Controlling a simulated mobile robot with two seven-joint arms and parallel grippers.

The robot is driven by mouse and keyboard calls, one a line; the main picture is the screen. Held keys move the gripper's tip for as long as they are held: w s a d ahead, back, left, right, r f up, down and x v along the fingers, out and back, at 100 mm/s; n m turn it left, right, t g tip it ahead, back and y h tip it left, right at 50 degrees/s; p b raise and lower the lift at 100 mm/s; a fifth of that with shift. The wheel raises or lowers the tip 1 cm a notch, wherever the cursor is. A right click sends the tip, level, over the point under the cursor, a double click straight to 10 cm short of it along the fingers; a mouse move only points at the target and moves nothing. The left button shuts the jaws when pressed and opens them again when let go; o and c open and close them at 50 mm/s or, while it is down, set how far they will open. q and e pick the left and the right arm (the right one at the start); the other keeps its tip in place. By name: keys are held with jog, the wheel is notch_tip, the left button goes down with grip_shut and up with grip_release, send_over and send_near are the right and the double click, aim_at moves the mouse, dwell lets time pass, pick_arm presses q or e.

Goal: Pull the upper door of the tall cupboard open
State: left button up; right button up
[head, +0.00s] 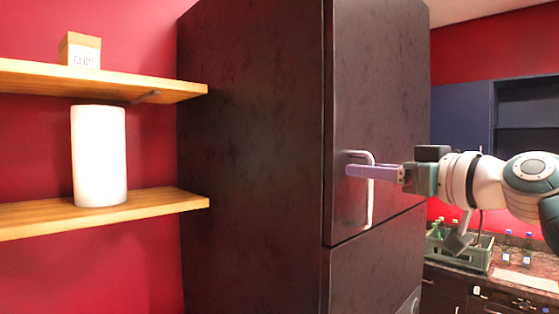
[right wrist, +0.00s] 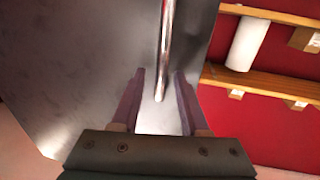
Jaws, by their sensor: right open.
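The tall dark cupboard (head: 250,150) stands in the middle of the head view. Its upper door (head: 375,80) faces right and looks closed. A pale vertical bar handle (head: 369,205) is on that door, low and near its left edge. My right gripper (head: 352,170) reaches in from the right at the handle's upper part, its purple fingers over the bar. In the right wrist view the handle (right wrist: 167,45) runs down between the two open fingers (right wrist: 158,88). I cannot tell whether either finger touches it. My left gripper is not in view.
Two wooden shelves (head: 140,199) on the red wall at left hold a white cylinder (head: 98,155) and a small box (head: 80,50). Below my right arm, a counter (head: 520,276) carries a green crate (head: 470,252) with bottles. The space left of the cupboard's front is clear.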

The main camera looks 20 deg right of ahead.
jog(key=shift+c, duration=0.2)
jog(key=shift+w, duration=0.1)
grip_shut()
dwell(1.2)
